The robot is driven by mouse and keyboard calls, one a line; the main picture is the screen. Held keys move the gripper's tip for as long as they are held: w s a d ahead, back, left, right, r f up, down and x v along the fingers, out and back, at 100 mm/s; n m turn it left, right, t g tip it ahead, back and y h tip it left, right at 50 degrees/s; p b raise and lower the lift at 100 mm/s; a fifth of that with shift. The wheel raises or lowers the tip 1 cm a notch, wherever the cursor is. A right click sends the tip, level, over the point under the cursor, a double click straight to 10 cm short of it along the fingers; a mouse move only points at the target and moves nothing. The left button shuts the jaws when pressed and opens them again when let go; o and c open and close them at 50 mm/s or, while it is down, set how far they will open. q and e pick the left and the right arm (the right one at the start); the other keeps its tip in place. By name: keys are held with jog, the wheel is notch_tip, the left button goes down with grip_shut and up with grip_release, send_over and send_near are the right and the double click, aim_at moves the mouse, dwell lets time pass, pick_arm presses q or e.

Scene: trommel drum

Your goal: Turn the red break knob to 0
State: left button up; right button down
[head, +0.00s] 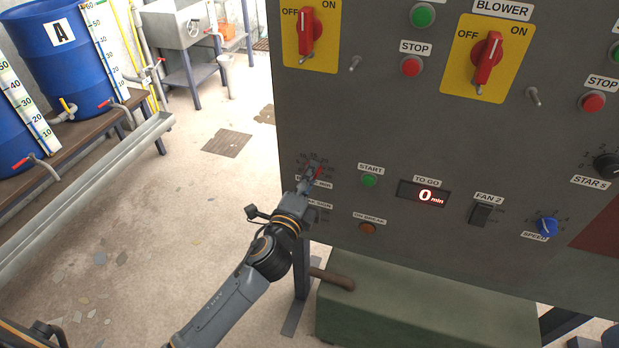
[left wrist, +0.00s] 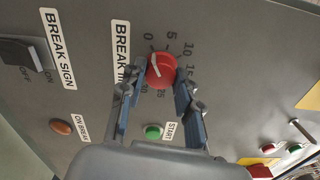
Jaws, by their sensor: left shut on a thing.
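The red break knob (left wrist: 161,70) sits on the grey control panel, with a dial of numbers around it. Its white mark points up, about toward the 0 of the dial. My left gripper (left wrist: 160,72) has one finger on each side of the knob and is shut on it. In the head view my left gripper (head: 311,178) covers most of the knob, and only a bit of red shows. The TO GO display (head: 424,195) reads 0 min. My right gripper is not in view.
A green START button (head: 369,180) is just right of the knob. An orange ON BREAK button (head: 367,228) is below. Yellow-backed red switches (head: 486,60) are higher up. A green box (head: 430,305) stands under the panel. The floor to the left is open.

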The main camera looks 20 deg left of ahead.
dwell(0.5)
pick_arm(q)
jog(key=o, duration=1.2)
jog(key=shift+c, duration=0.2)
jog(key=s, duration=1.2)
jog(key=shift+a, duration=0.25)
